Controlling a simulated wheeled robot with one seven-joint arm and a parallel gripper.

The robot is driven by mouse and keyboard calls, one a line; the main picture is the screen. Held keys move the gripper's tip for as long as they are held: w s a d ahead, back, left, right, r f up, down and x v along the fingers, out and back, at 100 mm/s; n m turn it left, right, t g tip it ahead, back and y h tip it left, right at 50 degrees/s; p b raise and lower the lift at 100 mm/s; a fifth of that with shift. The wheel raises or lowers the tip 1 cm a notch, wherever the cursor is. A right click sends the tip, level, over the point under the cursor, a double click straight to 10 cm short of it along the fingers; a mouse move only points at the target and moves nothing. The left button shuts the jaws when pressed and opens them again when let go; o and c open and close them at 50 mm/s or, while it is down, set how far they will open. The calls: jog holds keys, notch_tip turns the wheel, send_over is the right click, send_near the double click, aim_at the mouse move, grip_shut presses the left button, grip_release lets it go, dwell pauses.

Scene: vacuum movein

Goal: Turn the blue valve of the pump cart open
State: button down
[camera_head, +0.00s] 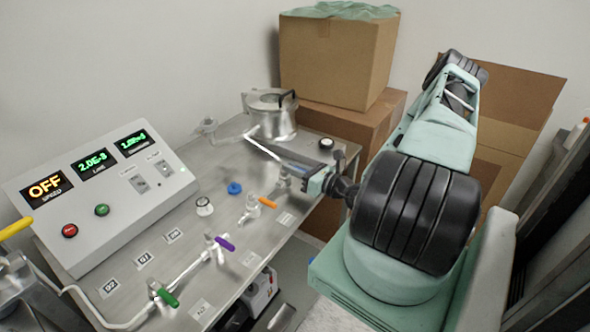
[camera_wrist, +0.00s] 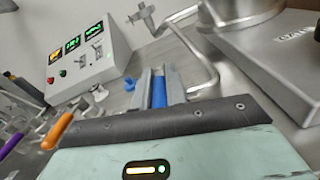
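The blue valve handle (camera_wrist: 159,92) shows in the wrist view between the two grey fingers of my gripper (camera_wrist: 160,88). The fingers lie close along both sides of it; whether they press on it I cannot tell. In the head view my gripper (camera_head: 300,174) is at the far right part of the pump cart (camera_head: 225,280), over the pipe. There the fingers mostly hide the blue handle and its valve body.
Valves with orange (camera_head: 267,202), purple (camera_head: 225,243) and green (camera_head: 167,297) handles stand nearby. A blue knob (camera_head: 235,188) sits left of my gripper. A control box (camera_head: 105,195) reads OFF. A metal vessel (camera_head: 270,118) and cardboard boxes (camera_head: 338,60) are behind.

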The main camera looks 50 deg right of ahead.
jog(key=shift+y, duration=0.3)
jog(key=shift+w+d+f+n+g+y+b, duration=0.1)
jog(key=shift+d+n+g+y+b, duration=0.2)
jog(key=shift+n+y, duration=0.6)
jog(key=shift+d+n+g+y+b, duration=0.25)
jog(key=shift+n+y, duration=0.35)
jog(key=shift+y, duration=0.5)
jog(key=shift+w+d+n+g+y+b, duration=0.15)
jog(key=shift+n+g+y+b, duration=0.35)
jog(key=shift+y, duration=0.55)
jog(key=shift+d+n+g+y+b, duration=0.15)
jog(key=shift+n+g+y, duration=0.3)
jog(key=shift+n+y, duration=0.55)
jog(key=shift+y, duration=0.25)
jog(key=c, duration=1.4)
grip_release()
jog(key=shift+c, duration=0.2)
jog(key=b+v, duration=0.5)
jog(key=v, duration=1.2)
jog(key=shift+r, duration=0.3)
jog(key=shift+d, duration=0.1)
